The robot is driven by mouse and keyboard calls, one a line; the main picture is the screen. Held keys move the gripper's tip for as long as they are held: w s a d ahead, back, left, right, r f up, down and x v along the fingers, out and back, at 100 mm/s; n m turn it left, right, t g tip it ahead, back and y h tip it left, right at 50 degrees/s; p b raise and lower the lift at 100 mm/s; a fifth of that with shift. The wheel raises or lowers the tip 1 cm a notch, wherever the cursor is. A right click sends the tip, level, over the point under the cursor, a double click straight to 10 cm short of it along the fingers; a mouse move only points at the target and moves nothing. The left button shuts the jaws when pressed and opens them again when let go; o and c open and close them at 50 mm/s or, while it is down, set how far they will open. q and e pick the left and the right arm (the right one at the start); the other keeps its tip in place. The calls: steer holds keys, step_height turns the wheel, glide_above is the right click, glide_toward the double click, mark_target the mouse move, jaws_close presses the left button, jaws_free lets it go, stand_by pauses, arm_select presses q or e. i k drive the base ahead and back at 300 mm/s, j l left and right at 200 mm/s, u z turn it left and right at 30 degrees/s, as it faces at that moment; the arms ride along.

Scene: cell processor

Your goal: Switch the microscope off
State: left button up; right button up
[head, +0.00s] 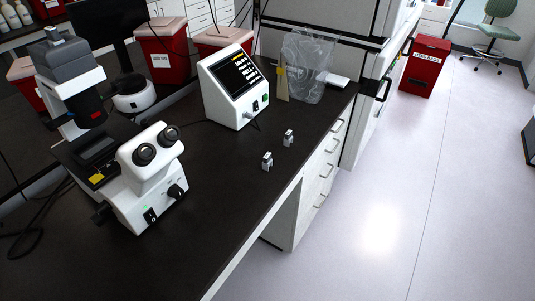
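The white and dark grey microscope (140,190) stands on the black bench at the left, its eyepieces (157,144) facing the front right. A small black rocker switch (151,216) is on the lower front of its base, with a green light (146,208) glowing beside it. A black knob (176,191) is to the right of the switch. Neither of my grippers is in the head view.
A white device with a lit screen (236,84) stands behind, with two small grey-white items (267,161) before it. A clear bag (307,66) and red bins (163,54) are farther back. Bare bench (215,215) lies right of the microscope; open floor (400,200) lies beyond.

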mark_target(152, 217)
steer(key=k+u, duration=0.15)
steer(key=u, duration=0.15)
steer(key=k+l+u, duration=0.1)
steer(key=u, duration=0.15)
steer(key=k+j+u, duration=0.3)
steer(key=u, duration=0.15)
steer(key=k, duration=0.05)
